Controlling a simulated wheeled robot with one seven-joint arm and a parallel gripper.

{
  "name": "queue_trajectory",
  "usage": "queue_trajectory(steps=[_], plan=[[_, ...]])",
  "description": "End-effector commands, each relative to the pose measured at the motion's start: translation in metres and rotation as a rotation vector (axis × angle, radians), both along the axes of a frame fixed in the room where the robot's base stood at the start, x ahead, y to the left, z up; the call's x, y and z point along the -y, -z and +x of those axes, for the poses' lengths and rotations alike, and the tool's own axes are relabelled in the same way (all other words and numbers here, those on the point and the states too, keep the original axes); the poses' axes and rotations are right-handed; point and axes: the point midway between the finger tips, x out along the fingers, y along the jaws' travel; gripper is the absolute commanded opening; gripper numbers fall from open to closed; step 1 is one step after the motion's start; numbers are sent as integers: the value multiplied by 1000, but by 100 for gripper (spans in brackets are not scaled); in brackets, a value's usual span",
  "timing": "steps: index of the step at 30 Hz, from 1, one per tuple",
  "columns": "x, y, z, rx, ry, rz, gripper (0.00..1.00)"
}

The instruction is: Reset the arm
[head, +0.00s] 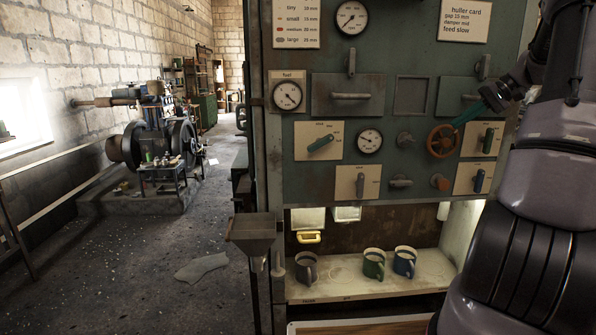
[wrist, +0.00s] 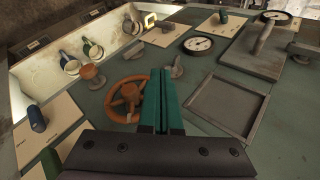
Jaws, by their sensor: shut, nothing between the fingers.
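My gripper (head: 466,117) is at the right of the head view, in front of the green control panel (head: 290,170). Its teal fingers point down and left toward the orange handwheel (head: 443,141). In the wrist view my gripper (wrist: 161,76) is shut and empty, its two fingers side by side. The handwheel (wrist: 127,101) lies just left of the fingers in that view. I cannot tell whether they touch it. My arm covers the right part of the head view.
Knobs, gauges (head: 370,141) and levers (head: 321,143) stick out of the panel. Below, a shelf (head: 338,285) holds a grey mug (head: 306,268), a green mug (head: 373,264) and a blue mug (head: 404,262). An engine (head: 155,130) stands at the left; the floor before it is mostly clear.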

Motion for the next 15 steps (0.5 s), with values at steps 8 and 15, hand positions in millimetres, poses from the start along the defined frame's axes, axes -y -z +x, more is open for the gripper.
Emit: queue_trajectory(steps=[8, 15], plan=[[-130, -48, -61, -60, -5, -289, 0], [-202, -65, -136, 8, 55, -477, 0]])
